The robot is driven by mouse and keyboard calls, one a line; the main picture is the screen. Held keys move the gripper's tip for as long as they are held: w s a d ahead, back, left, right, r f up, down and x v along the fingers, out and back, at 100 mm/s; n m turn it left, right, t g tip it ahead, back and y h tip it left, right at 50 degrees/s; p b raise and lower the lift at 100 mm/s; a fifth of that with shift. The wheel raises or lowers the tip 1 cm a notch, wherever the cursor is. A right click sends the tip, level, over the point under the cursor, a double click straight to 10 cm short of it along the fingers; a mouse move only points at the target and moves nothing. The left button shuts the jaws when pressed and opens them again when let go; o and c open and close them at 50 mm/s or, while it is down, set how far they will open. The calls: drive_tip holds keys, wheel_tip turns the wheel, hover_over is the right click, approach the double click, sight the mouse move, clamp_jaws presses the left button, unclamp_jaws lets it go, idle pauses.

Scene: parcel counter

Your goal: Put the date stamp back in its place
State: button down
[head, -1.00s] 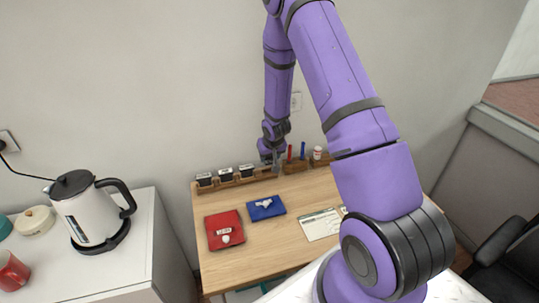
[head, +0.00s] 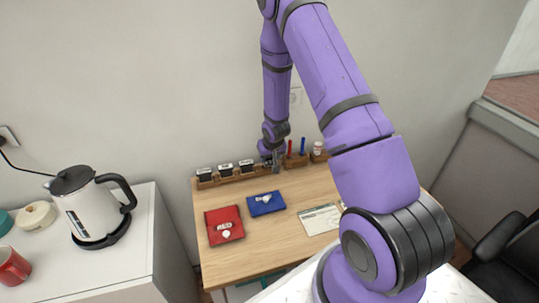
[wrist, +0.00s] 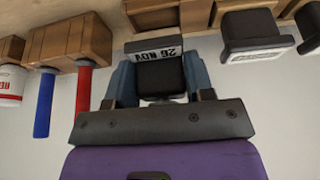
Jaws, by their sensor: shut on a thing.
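My gripper (wrist: 158,82) is shut on the date stamp (wrist: 155,56), a dark stamp with a white "26 NOV" label, seen between the fingers in the wrist view. In the head view my gripper (head: 272,160) is at the right end of the wooden stamp rack (head: 235,178), and the arm hides most of the stamp. In the wrist view the rack (wrist: 150,18) shows just beyond the stamp. I cannot tell whether the stamp touches it.
Other stamps (head: 225,170) stand in the rack to the left. A wooden holder (head: 296,161) with a red and a blue pen is close on the right, beside a white bottle (head: 317,148). Red (head: 224,226) and blue (head: 266,204) pads and a card (head: 318,219) lie in front.

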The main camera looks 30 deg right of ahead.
drive_tip(key=shift+f, duration=1.35)
drive_tip(key=c, duration=0.7)
unclamp_jaws()
drive_tip(key=shift+r, duration=0.1)
drive_tip(key=shift+v, duration=2.55)
drive_tip(key=shift+o, duration=0.5)
drive_tip(key=o, duration=0.5)
drive_tip(key=shift+c, duration=0.2)
